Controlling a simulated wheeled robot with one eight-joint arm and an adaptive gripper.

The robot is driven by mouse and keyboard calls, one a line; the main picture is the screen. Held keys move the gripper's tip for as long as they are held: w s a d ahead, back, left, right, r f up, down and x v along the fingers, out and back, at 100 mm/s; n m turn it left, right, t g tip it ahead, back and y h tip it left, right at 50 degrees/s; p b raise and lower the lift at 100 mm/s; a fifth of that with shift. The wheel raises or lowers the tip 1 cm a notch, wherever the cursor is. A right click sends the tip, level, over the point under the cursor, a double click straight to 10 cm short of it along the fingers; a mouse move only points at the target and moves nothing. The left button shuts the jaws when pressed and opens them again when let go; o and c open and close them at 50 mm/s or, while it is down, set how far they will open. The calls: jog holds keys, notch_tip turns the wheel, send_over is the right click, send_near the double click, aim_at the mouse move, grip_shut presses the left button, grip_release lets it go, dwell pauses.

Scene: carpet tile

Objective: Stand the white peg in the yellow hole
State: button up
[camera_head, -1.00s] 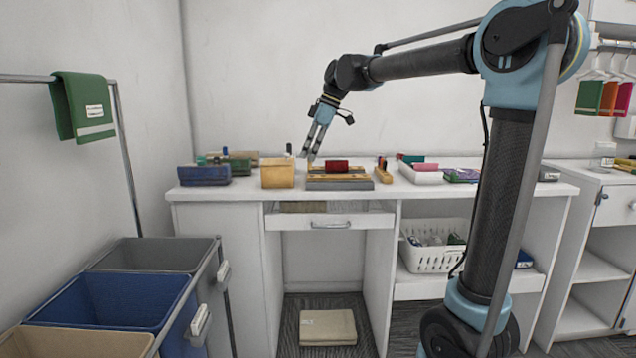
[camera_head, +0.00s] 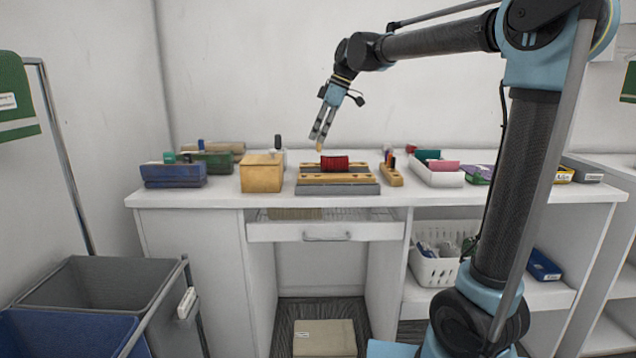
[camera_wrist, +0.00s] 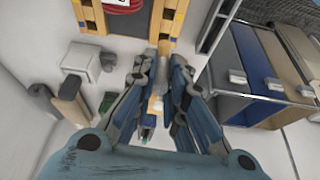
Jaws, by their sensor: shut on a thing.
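My gripper (camera_head: 320,138) hangs tilted above the workbench, over the left part of a wooden fixture. It is shut on a thin pale tan-to-white peg (camera_head: 320,148), of which only a short end shows past the fingertips. In the wrist view the peg (camera_wrist: 157,88) lies between the fingers of my gripper (camera_wrist: 157,98). The fixture's wooden strip (camera_head: 337,179) has dark holes along its top and sits on a grey base. I cannot make out which hole is yellow. The held peg is apart from the fixture.
A red coil (camera_head: 335,163) lies between the fixture's strips. A small wooden block (camera_head: 391,175) with pegs stands right of it, a tan box (camera_head: 262,173) left, and a blue box (camera_head: 173,175) farther left. A white tray (camera_head: 437,172) is at the right. The bench front is clear.

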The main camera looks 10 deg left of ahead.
jog(key=shift+w, duration=0.1)
jog(key=shift+a, duration=0.15)
jog(key=shift+s+m, duration=0.2)
jog(key=shift+m, duration=0.2)
jog(key=shift+f, duration=4.95)
jog(key=shift+f, duration=0.1)
jog(key=o, duration=0.7)
